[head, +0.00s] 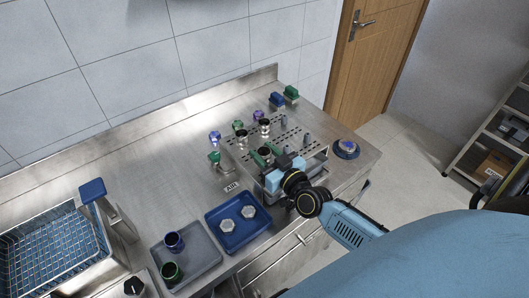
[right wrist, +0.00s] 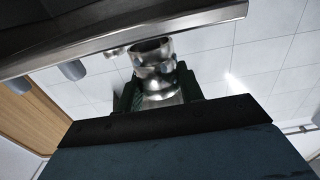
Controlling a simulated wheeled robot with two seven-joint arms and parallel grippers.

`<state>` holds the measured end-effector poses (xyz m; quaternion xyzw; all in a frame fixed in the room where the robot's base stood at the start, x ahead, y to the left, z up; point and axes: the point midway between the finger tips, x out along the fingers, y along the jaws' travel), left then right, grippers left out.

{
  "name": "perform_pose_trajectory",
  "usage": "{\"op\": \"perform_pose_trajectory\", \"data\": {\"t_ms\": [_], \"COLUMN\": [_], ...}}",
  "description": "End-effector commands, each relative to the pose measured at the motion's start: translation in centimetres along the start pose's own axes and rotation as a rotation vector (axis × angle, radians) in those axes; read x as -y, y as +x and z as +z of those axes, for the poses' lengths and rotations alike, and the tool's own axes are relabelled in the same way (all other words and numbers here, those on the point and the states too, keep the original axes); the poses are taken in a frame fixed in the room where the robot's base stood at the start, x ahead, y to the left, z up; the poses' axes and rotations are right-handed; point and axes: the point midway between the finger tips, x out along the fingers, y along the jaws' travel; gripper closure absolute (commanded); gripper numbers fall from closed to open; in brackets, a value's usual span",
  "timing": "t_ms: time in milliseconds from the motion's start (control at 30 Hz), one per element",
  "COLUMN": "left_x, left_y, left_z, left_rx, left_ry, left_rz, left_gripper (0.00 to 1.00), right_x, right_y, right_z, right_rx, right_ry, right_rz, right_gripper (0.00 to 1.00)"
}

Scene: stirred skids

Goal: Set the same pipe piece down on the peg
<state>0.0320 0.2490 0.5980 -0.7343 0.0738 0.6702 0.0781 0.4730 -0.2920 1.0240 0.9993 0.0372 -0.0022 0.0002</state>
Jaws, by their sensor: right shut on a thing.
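The steel pipe piece (head: 265,152) with a dark opening is between the green fingertips of my right gripper (head: 266,155), over the front part of the perforated rack (head: 313,154). In the right wrist view the shiny pipe piece (right wrist: 155,68) sits between the two dark green fingers (right wrist: 157,92), its flared end close to a metal edge. The gripper is shut on it. Grey pegs (head: 306,139) stand bare on the rack's right part. I cannot tell whether a peg is inside or under the held piece. My left gripper is not in view.
Other pipe pieces (head: 264,128) stand farther back on the rack. A blue tray (head: 210,223) with two hex pieces and a grey tray (head: 207,262) lie left of my arm. A blue round part (head: 346,148) lies right.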

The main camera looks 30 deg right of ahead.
Motion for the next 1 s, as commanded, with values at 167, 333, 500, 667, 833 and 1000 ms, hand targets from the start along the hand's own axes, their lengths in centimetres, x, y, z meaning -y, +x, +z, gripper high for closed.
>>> {"op": "perform_pose_trajectory", "data": {"t_ms": [167, 333, 500, 667, 833, 1000], "left_x": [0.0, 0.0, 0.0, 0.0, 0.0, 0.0], "left_y": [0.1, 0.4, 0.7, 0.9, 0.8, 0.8], "left_z": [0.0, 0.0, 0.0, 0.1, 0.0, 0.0], "left_rx": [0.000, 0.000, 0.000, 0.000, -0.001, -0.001], "left_ry": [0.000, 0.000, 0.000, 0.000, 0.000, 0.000], "left_rz": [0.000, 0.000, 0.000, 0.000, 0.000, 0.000], "left_gripper": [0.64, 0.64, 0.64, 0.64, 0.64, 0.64], "right_x": [0.0, 0.0, 0.0, 0.0, 0.0, 0.0], "right_y": [0.0, 0.0, 0.0, 0.0, 0.0, 0.0], "right_z": [0.0, 0.4, 0.9, 1.1, 1.1, 1.1], "right_rx": [-0.002, -0.002, -0.002, -0.003, -0.002, -0.002], "right_ry": [0.000, 0.000, -0.001, 0.000, 0.000, 0.000], "right_rz": [0.000, 0.000, 0.000, 0.000, 0.000, 0.000], "right_gripper": [0.88, 0.88, 0.88, 0.88, 0.88, 0.88]}}
